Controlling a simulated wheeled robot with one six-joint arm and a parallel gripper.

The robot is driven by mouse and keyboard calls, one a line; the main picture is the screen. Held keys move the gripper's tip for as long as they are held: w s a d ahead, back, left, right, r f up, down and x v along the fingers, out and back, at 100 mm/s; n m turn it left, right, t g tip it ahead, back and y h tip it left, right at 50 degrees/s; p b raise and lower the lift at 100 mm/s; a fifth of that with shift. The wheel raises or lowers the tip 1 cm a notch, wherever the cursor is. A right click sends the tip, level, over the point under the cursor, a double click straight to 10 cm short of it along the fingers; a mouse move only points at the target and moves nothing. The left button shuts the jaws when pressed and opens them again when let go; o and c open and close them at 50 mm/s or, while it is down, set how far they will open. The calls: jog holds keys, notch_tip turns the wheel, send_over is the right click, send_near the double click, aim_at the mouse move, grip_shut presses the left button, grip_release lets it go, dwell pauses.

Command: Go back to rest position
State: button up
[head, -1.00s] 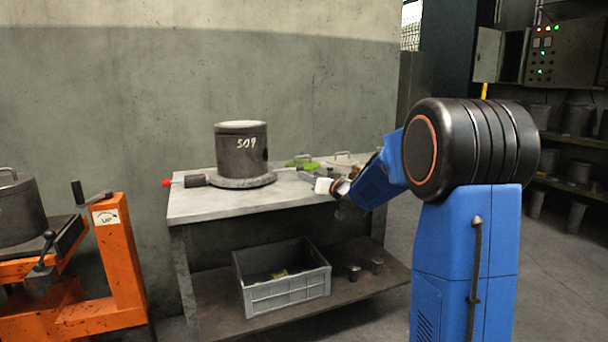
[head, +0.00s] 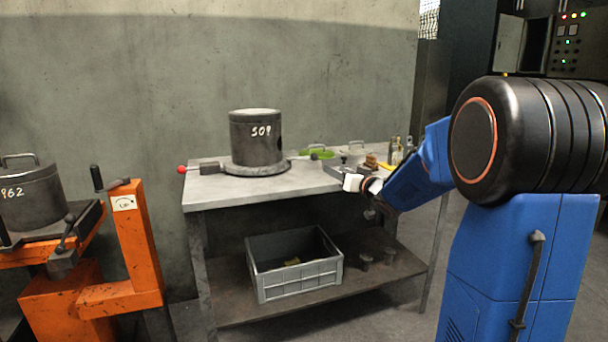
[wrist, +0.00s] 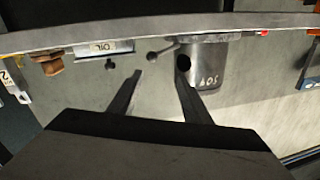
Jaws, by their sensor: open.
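My gripper (head: 338,168) is held out at the right part of the grey workbench (head: 222,191), near its front edge. In the wrist view its two dark fingers (wrist: 158,88) are spread apart with nothing between them. The wrist view is turned upside down. A dark metal cylinder marked 509 (head: 256,138) stands upright on a round base on the bench, to the left of my gripper and apart from it. It also shows in the wrist view (wrist: 208,68), beyond the right finger.
A grey crate (head: 298,281) sits on the lower shelf beside small metal pieces (head: 366,259). A green item (head: 318,154) and bottles (head: 396,148) are at the bench's back right. An orange lift (head: 137,245) bearing a cylinder marked 962 (head: 28,196) stands left.

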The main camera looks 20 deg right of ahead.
jog(key=shift+s, duration=0.1)
jog(key=s+a+f+g+h, duration=0.1)
jog(key=s+a+f+g, duration=0.3)
jog(key=s, duration=1.1)
jog(key=s+a+f+g+h, duration=0.1)
jog(key=s+a+f+g, duration=0.3)
jog(key=s, duration=1.2)
jog(key=s+a+f+g+h, duration=0.1)
jog(key=s+a+f+g, duration=0.4)
jog(key=s, duration=1.1)
notch_tip(320, 180, down, 3)
jog(key=shift+s+a+f+n, duration=0.15)
jog(key=shift+a+n, duration=0.15)
jog(key=shift+a, duration=0.55)
